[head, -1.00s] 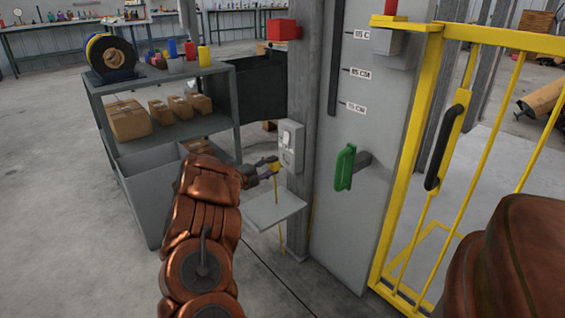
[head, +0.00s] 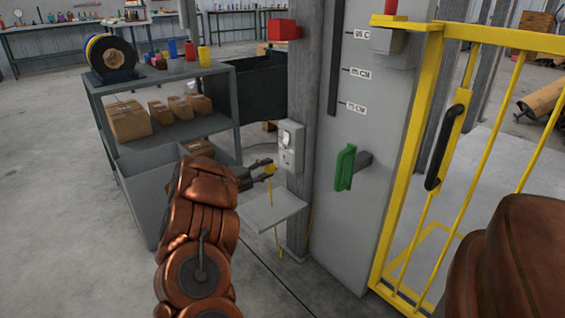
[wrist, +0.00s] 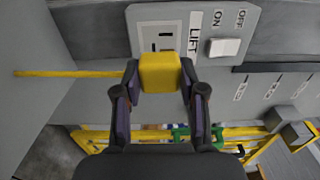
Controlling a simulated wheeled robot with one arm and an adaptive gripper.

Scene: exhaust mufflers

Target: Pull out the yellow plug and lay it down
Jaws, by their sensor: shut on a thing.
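My gripper (head: 268,169) is shut on the yellow plug (head: 270,170). The wrist view shows the plug (wrist: 160,72) squeezed between both fingertips. The grey socket box (head: 287,158) is on the post, with its socket slots bare in the wrist view (wrist: 159,38). The plug is apart from the socket and in front of it, a little lower. The plug's yellow cord (wrist: 70,74) runs off to the left in the wrist view and hangs down past the tray in the head view. The plug's prongs are not visible.
A small grey tray (head: 262,214) sticks out from the post just below the plug and looks bare. A switch (wrist: 224,47) is beside the socket. A green handle (head: 345,167) and yellow gate (head: 405,150) are to the right. A shelf (head: 165,137) with boxes stands left.

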